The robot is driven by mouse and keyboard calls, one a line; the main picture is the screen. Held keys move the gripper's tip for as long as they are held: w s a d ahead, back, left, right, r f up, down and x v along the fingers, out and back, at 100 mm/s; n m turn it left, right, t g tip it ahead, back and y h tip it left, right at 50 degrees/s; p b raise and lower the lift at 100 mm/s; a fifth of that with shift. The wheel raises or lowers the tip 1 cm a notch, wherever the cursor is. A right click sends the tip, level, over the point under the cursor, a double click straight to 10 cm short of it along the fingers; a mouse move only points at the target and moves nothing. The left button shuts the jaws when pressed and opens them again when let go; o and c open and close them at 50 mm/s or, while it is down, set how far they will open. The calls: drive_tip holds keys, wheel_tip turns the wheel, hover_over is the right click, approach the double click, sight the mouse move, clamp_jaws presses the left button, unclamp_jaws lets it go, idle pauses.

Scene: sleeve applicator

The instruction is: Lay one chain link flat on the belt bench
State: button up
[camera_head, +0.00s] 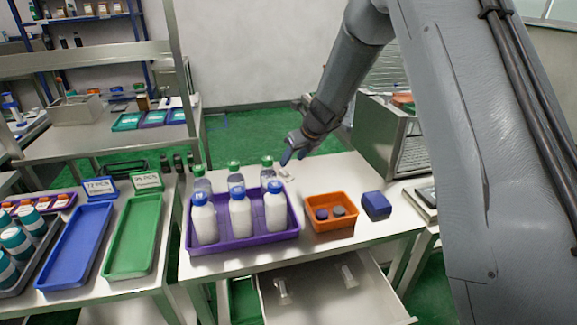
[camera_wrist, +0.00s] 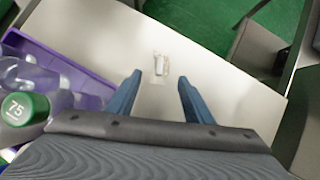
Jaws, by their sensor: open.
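A small pale piece, which looks like a chain link (camera_wrist: 161,65), lies on the white bench (camera_wrist: 205,78) just beyond my fingertips in the wrist view. In the head view the chain link (camera_head: 288,174) is a small whitish shape on the bench (camera_head: 385,233), near its back edge. My gripper (camera_head: 293,157) is above it, with its blue fingers apart. In the wrist view my gripper (camera_wrist: 158,80) is open and nothing is between the fingers. Two similar pale pieces (camera_head: 282,291) lie in the open drawer (camera_head: 310,303) below the bench.
A purple tray (camera_head: 243,240) with several bottles stands left of my gripper. An orange bin (camera_head: 331,228) with small dark items and a blue block (camera_head: 376,206) stand at the front right. A grey metal machine (camera_head: 385,140) stands at the back right.

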drive_tip(key=s+d+r+n+g+h, duration=0.1)
drive_tip(key=s+d+n, duration=0.3)
drive_tip(key=s+n, duration=0.5)
drive_tip(key=s+d+r+n+g+h, duration=0.1)
drive_tip(key=s+d+n, duration=0.3)
drive_tip(key=s+n, duration=0.6)
drive_tip(key=s+d+r+n+g+h, duration=0.1)
drive_tip(key=s+d+n, duration=0.3)
drive_tip(key=s+n, duration=0.6)
drive_tip(key=s+g, duration=0.1)
drive_tip(key=s, duration=0.8)
drive_tip(key=shift+s+d+r+h, duration=0.2)
drive_tip(key=shift+d+h, duration=0.1)
drive_tip(key=shift+d, duration=0.1)
